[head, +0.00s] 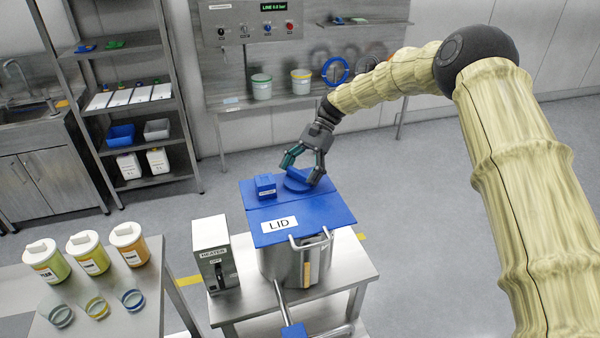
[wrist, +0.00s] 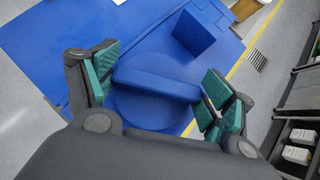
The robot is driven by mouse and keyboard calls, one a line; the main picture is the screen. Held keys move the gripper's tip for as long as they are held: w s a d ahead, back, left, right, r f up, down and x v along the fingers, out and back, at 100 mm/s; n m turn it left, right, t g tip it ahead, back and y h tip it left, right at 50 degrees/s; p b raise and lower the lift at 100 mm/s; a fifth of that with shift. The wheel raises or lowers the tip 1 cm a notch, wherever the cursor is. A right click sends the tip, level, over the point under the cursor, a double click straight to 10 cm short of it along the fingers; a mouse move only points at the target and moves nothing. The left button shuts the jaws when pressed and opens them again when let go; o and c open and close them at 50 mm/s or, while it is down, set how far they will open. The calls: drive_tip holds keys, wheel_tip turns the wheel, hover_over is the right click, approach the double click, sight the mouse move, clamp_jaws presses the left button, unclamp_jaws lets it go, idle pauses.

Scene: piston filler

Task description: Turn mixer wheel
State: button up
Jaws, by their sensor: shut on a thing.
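The mixer wheel (head: 297,186) is a blue disc with a raised bar across it, on the back part of the blue lid (head: 318,214). In the wrist view, the wheel's bar (wrist: 155,84) lies crosswise between my two green-padded fingers, with the round disc below it. My gripper (head: 299,174) reaches down from above and is shut on the bar, a finger at each end; it fills the lower part of the wrist view (wrist: 160,86). The lid covers a steel pot (head: 283,264). The pot's inside is hidden.
A small labelled blue block (head: 265,186) stands on the lid left of the wheel. A grey heater box (head: 210,255) stands left of the pot on the steel table (head: 345,283). Labelled jars (head: 88,252) stand on a table at left. Floor at right is clear.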

sight(300, 171)
drive_tip(key=n+h, duration=0.1)
drive_tip(key=n, duration=0.1)
drive_tip(key=n+g+h, duration=0.1)
drive_tip(key=n+g+h+b, duration=0.1)
drive_tip(key=n+h, duration=0.1)
drive_tip(key=shift+a+f+n, duration=0.1)
drive_tip(key=shift+f+n, duration=0.15)
drive_tip(key=shift+n, duration=0.05)
drive_tip(key=n+h, duration=0.4)
drive_tip(key=n, duration=0.1)
drive_tip(key=shift+s+n+b, duration=0.1)
drive_tip(key=shift+n+b, duration=0.2)
drive_tip(key=shift+n, duration=0.1)
drive_tip(key=shift+h, duration=0.4)
drive_tip(key=o, duration=0.9)
drive_tip(key=shift+o, duration=0.2)
drive_tip(key=shift+r, duration=0.1)
drive_tip(key=shift+r, duration=0.1)
drive_tip(key=shift+r, duration=0.55)
wheel_tip(300, 171, up, 9)
drive_tip(key=shift+f, duration=0.1)
